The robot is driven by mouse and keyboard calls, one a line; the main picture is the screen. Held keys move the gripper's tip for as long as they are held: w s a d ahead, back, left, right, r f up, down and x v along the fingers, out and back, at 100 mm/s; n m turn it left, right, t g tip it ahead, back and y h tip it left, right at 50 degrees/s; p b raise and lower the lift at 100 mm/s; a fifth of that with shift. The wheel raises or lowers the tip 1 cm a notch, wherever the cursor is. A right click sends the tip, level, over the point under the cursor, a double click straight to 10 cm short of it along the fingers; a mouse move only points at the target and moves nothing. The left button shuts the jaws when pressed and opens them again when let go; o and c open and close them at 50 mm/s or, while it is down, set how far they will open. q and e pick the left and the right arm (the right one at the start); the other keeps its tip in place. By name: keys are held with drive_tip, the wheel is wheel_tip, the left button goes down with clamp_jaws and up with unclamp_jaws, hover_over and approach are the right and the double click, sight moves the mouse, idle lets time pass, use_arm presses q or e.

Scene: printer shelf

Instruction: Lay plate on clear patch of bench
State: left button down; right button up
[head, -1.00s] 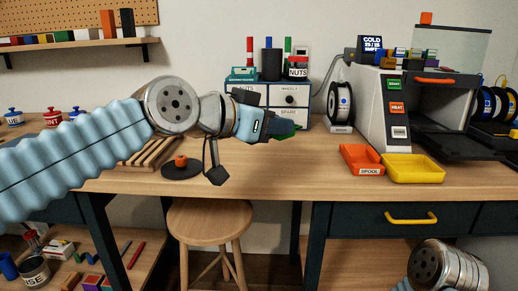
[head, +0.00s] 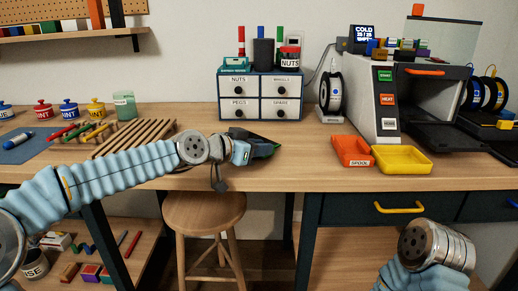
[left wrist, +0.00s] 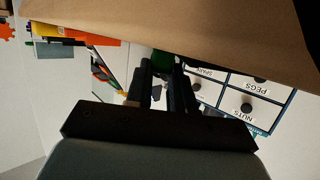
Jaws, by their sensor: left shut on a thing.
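My left gripper (head: 264,147) is in the head view, low over the front part of the bench (head: 320,172), before the small drawer unit. It is shut on a dark green thing (head: 270,152), which looks like the plate; the dark fingers and its angle hide most of its shape. In the left wrist view, the green thing (left wrist: 163,63) shows as a small patch at the fingertips. I cannot tell whether it touches the bench. The wood is clear to the right of the gripper. My right gripper is out of view; only part of that arm shows at the bottom right.
The drawer unit (head: 260,97) stands behind the gripper. An orange tray (head: 352,152) and a yellow tray (head: 402,160) lie to the right, before the printer (head: 385,105). A slatted wooden rack (head: 137,138) is left. A stool (head: 204,212) stands below the bench front.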

use_arm(q)
drive_tip(key=shift+f, duration=0.2)
drive_tip(key=shift+f, duration=0.15)
drive_tip(key=c, duration=1)
unclamp_jaws()
